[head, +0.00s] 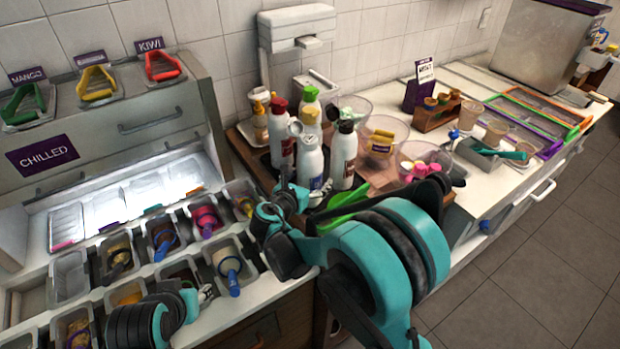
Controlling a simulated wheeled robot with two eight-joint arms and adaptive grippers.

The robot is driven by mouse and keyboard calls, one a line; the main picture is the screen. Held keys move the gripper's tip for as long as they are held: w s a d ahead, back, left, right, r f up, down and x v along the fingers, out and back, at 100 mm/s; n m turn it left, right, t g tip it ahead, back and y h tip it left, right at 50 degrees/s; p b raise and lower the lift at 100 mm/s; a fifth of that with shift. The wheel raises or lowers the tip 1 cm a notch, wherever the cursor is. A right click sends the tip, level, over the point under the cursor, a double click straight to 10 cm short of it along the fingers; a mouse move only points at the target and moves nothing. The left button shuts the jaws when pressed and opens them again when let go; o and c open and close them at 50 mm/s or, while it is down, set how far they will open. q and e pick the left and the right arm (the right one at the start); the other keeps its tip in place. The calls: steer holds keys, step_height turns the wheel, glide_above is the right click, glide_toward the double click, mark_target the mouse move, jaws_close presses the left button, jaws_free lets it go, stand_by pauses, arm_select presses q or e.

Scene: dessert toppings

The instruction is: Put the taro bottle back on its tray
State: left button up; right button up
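Several white squeeze bottles stand close together on a dark brown tray (248,151). The front bottle (311,160) has a pale cap and a blue-purple patch low on its side; it may be the taro bottle, but no label is readable. A red-capped bottle (281,140) and a black-capped bottle (344,158) flank it. My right gripper (305,196) is at the foot of the front bottle, partly hidden by my arm; whether its fingers grip it is unclear. My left gripper (204,294) is low over the topping bins, far from the bottles, its fingers too small to judge.
Topping bins with scoops (229,268) fill the left counter below the chilled cabinet (110,150). Clear bowls (384,138) and a bowl with pink scoops (428,165) stand right of the bottles. A dispenser (297,45) stands behind them. The right counter holds colored trays (540,110).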

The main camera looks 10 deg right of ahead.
steer(key=shift+r, duration=0.15)
steer(key=shift+s+a+r, duration=0.1)
steer(key=shift+s+a, duration=0.1)
steer(key=shift+s, duration=0.05)
steer(key=p+v, duration=0.3)
steer(key=v, duration=0.8)
steer(key=shift+s, duration=0.15)
step_height(320, 180, up, 9)
steer(key=p, duration=0.7)
